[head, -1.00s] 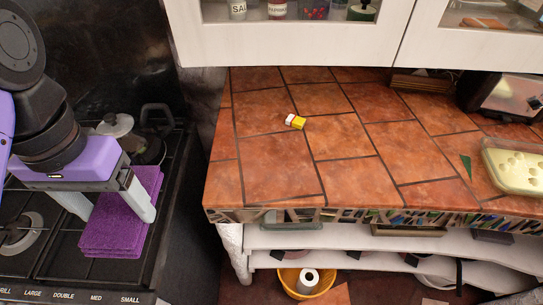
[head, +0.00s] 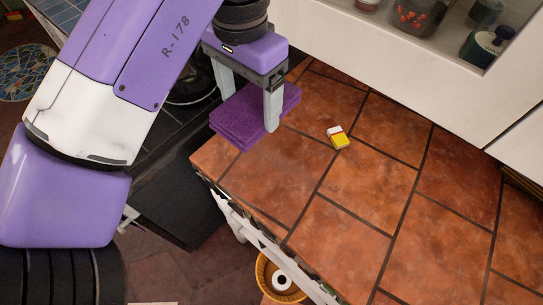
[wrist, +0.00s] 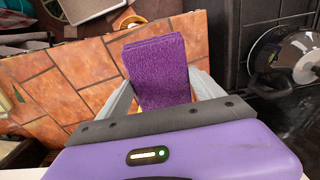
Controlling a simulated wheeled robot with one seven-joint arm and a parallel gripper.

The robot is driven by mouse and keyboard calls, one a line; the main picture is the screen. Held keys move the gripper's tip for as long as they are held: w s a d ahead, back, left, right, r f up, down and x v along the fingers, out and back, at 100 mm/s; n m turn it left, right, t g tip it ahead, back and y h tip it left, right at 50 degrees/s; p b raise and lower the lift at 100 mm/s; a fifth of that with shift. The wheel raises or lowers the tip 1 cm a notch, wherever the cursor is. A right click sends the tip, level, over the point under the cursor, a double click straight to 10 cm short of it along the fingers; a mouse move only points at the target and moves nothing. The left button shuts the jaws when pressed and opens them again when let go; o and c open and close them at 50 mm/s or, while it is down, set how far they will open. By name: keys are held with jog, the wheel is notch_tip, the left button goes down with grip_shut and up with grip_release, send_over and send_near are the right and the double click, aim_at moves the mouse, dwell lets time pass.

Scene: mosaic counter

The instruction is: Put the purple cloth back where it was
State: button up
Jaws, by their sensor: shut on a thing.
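The purple cloth (head: 245,113) is a folded, thick textured pad. My gripper (head: 247,108) is shut on it, with one grey finger on either side. In the head view the cloth is at the left end of the tiled counter (head: 330,215), by the stove side. In the wrist view the cloth (wrist: 158,72) sticks out beyond the fingers, over the tiles, with the stove to its right. I cannot tell whether it touches the counter or hangs just above it.
A small yellow and white item (head: 339,138) lies on the counter right of the cloth. The dark stove (wrist: 262,30) with a lidded pan (wrist: 296,62) is beside the counter. White cabinets (head: 420,70) hang above the back. Much of the counter's tile is bare.

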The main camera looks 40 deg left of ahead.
notch_tip(320, 180, down, 18)
jog(key=shift+f+p, duration=0.1)
jog(key=shift+p, duration=0.35)
jog(key=o, duration=1.2)
notch_tip(320, 180, up, 12)
jog(key=b, duration=0.1)
dwell(0.4)
